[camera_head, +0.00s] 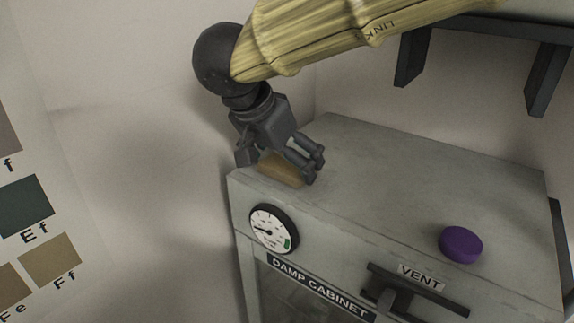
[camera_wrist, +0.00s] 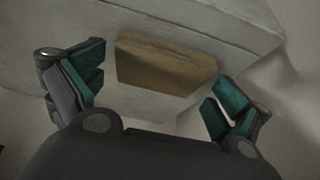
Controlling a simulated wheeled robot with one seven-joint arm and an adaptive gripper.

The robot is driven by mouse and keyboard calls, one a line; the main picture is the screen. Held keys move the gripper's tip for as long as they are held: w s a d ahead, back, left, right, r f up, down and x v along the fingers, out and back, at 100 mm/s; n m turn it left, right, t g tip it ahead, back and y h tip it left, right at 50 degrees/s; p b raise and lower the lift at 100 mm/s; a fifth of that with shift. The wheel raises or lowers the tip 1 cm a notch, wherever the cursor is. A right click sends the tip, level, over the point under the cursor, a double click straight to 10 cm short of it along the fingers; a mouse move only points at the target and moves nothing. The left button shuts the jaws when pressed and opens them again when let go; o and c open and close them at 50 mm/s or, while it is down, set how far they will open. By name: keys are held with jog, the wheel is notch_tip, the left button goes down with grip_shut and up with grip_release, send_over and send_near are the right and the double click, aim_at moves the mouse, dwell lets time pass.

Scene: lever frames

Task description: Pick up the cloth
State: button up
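The cloth (camera_head: 281,170) is a small flat tan-brown piece lying on top of the damp cabinet (camera_head: 420,180), near its left front corner. In the wrist view the cloth (camera_wrist: 165,65) lies ahead of and between the two fingers, with a fold along one edge. My gripper (camera_head: 280,162) is above the cloth in the head view and hides part of it. In the wrist view my gripper (camera_wrist: 155,92) has its green-padded fingers spread wide apart with nothing between the pads. I cannot tell whether a fingertip touches the cabinet top.
The cabinet front carries a round gauge (camera_head: 273,228), a vent lever (camera_head: 415,290) and a purple knob (camera_head: 461,244). A dark shelf bracket (camera_head: 545,70) hangs at the upper right. A wall stands close to the cabinet's left. The cabinet top right of the cloth is clear.

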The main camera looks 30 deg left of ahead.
aim_at(284, 163)
jog(key=shift+s, duration=0.2)
jog(key=c, duration=0.3)
jog(key=shift+w, duration=0.15)
jog(key=c, duration=0.5)
jog(key=shift+c, duration=0.2)
jog(key=shift+w+r+b, duration=0.1)
jog(key=shift+r+b, duration=0.2)
jog(key=shift+b, duration=0.05)
notch_tip(284, 163, up, 3)
jog(key=shift+f+b, duration=0.1)
jog(key=shift+b, duration=0.6)
jog(key=s+d+b, duration=0.2)
jog(key=s, duration=0.5)
jog(key=s+d+r+b, duration=0.1)
jog(key=s+d+b, duration=0.1)
jog(key=s, duration=0.6)
jog(key=shift+s+r+b, duration=0.3)
jog(key=shift+b, duration=0.2)
